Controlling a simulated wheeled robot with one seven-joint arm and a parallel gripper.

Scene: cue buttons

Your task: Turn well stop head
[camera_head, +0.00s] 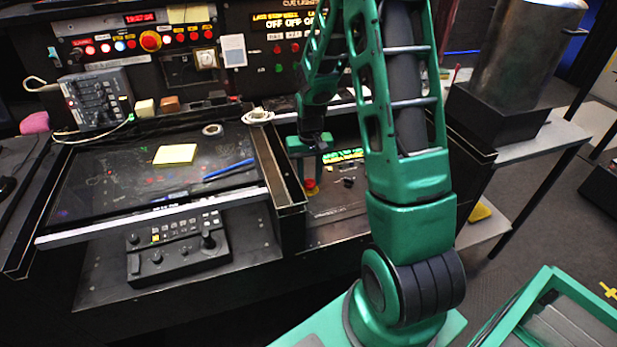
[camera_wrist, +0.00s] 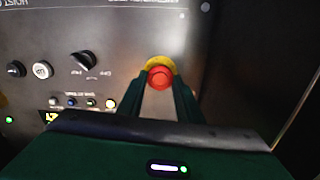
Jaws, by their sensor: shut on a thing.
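The well stop head is a red round head (camera_wrist: 160,77) on a yellow ring (camera_wrist: 159,63), set on a dark panel (camera_wrist: 120,35). In the head view the red head (camera_head: 310,184) shows low on the right-hand console section, just under my gripper (camera_head: 309,178). In the wrist view my gripper (camera_wrist: 160,88) has one finger on each side of the red head and is shut on it. The fingers hide part of its sides. How far the head is turned cannot be told.
Near the head on the panel are a black selector knob (camera_wrist: 83,62), a white button (camera_wrist: 41,70) and a row of small switches (camera_wrist: 84,102). A raised black divider (camera_head: 277,170) stands left of my gripper. A metal cylinder (camera_head: 515,50) stands at right.

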